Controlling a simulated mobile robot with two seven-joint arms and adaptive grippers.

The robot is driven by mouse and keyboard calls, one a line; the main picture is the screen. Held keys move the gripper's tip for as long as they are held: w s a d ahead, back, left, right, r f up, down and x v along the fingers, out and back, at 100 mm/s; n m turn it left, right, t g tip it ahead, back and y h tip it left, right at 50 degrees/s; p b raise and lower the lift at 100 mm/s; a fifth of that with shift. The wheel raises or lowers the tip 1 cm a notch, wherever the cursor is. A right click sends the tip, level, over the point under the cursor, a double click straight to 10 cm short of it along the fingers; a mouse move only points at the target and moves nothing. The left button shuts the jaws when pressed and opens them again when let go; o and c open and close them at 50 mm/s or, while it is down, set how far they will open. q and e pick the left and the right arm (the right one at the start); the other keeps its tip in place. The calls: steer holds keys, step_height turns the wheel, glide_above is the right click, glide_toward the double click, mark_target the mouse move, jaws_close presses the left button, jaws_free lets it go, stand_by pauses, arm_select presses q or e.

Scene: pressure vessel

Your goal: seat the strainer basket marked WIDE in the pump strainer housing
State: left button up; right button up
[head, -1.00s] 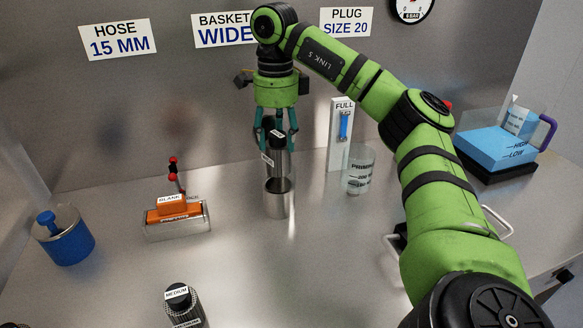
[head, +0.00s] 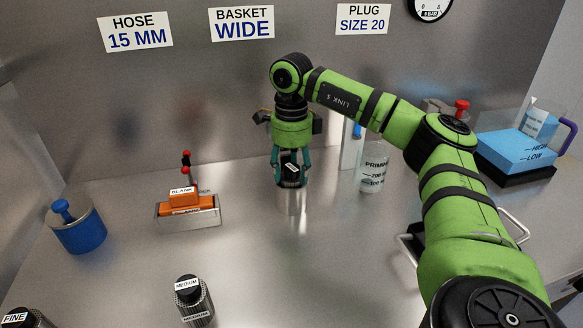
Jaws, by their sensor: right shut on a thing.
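My right gripper (head: 291,178) points straight down, its teal fingers shut on the black top of a strainer basket (head: 291,168). A small white label shows on that top, too small to read. The basket's body is hidden below the top, down in the metal strainer housing (head: 297,202), and the black top sits at about the housing's rim. I cannot tell whether it is fully down. A basket marked MEDIUM (head: 194,301) stands at the front. A basket marked FINE (head: 25,318) is partly cut off at the lower left. My left gripper is not in view.
A metal tray (head: 188,218) holds an orange block marked BLANK. A blue container (head: 78,232) stands at the left. A clear measuring cup (head: 374,168) stands close to the right of the housing. A blue tank (head: 517,152) is at the right. The front middle is clear.

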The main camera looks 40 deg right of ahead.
steer(key=o, duration=1)
steer(key=shift+f, duration=0.1)
step_height(320, 180, up, 7)
steer(key=shift+w+f, duration=0.1)
step_height(320, 180, up, 6)
steer(key=shift+f+p, duration=0.25)
steer(key=shift+p, duration=0.95)
